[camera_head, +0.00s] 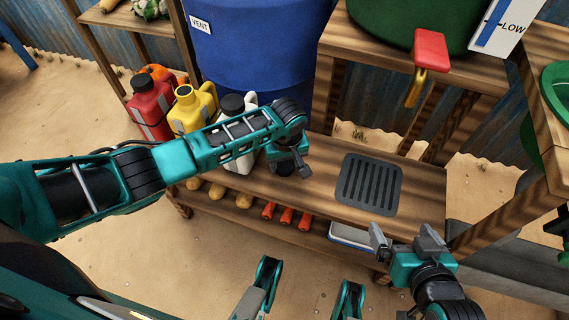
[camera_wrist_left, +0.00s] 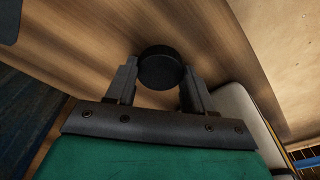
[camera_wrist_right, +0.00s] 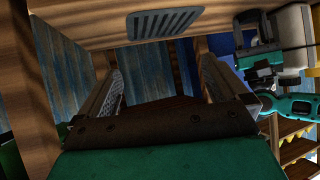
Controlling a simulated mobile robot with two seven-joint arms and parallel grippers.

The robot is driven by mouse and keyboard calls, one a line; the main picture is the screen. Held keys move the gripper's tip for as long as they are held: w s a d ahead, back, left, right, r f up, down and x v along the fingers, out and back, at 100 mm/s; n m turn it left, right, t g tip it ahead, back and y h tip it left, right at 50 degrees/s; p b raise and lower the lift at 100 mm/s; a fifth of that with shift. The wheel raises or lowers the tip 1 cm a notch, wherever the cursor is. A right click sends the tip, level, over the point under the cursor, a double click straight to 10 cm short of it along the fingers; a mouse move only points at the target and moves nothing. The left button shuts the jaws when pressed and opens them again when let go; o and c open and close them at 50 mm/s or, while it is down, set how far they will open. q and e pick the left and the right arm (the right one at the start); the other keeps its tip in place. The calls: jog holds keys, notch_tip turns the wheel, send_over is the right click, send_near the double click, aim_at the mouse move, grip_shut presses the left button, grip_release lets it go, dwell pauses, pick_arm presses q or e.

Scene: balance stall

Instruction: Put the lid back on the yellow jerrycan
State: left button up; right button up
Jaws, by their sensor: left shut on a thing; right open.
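The yellow jerrycan (camera_head: 188,114) stands upright on the wooden bench between a red and a white jerrycan. Its mouth at the top looks dark and uncovered. My left gripper (camera_head: 292,168) is to the right of the jerrycans, low over the bench. In the left wrist view my left gripper (camera_wrist_left: 158,82) is shut on a round black lid (camera_wrist_left: 160,66), held between the fingertips above the wood. My right gripper (camera_head: 408,240) is open and empty at the bench's front right; its spread fingers also show in the right wrist view (camera_wrist_right: 160,82).
The red jerrycan (camera_head: 150,108) and the white jerrycan (camera_head: 232,104), both with black caps, flank the yellow one. A dark slotted grate (camera_head: 368,184) lies in the bench at right. A blue barrel (camera_head: 245,50) stands behind. A red-handled tap (camera_head: 430,52) hangs above.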

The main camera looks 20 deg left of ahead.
aim_at(285, 165)
pick_arm(q)
jog(key=shift+r, duration=0.15)
jog(key=shift+r, duration=0.3)
notch_tip(285, 165, up, 19)
jog(key=p, duration=0.8)
jog(key=shift+r, duration=0.1)
